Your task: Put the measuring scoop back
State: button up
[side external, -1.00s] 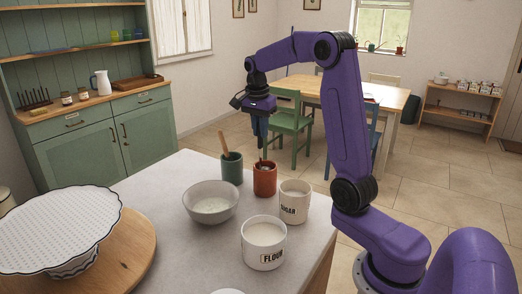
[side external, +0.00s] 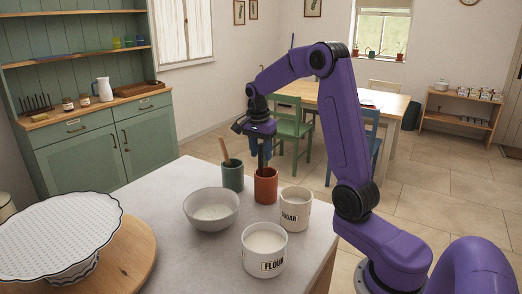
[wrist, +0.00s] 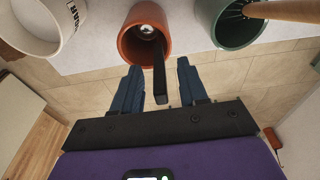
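The measuring scoop stands in the terracotta cup. In the wrist view its black handle (wrist: 159,82) rises from the cup (wrist: 122,45) and its metal end (wrist: 146,31) shows inside. In the side view the dark handle (side external: 261,157) stands above the cup (side external: 265,187). My gripper (side external: 260,151) is above the cup, pointing down. In the wrist view my gripper (wrist: 160,68) is open, with one blue finger on each side of the handle and a gap on both sides.
The sugar canister (side external: 295,211) is right of the cup; the green crock (side external: 232,178) with a wooden-handled utensil is left. A pale bowl (side external: 211,208) and the flour canister (side external: 264,253) stand in front. A board with a scalloped stand (side external: 60,235) is at the left.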

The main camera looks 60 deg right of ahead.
notch_tip(320, 180, up, 12)
jog(key=a, duration=0.2)
jog(key=s+a+f+n, duration=0.25)
jog(key=a+n, duration=0.55)
jog(key=a, duration=0.4)
jog(key=s+a+f+n+y, duration=0.1)
jog(key=s+a+f+n, duration=0.3)
jog(key=s+a+n, duration=0.3)
jog(key=s+a+f+n+y, duration=0.1)
jog(key=s+a+f+n, duration=0.3)
jog(key=s+n, duration=0.45)
jog(key=s+f+n, duration=0.3)
jog(key=s+n, duration=0.4)
jog(key=s, duration=0.4)
jog(key=shift+s+a, duration=0.2)
jog(key=shift+s, duration=0.15)
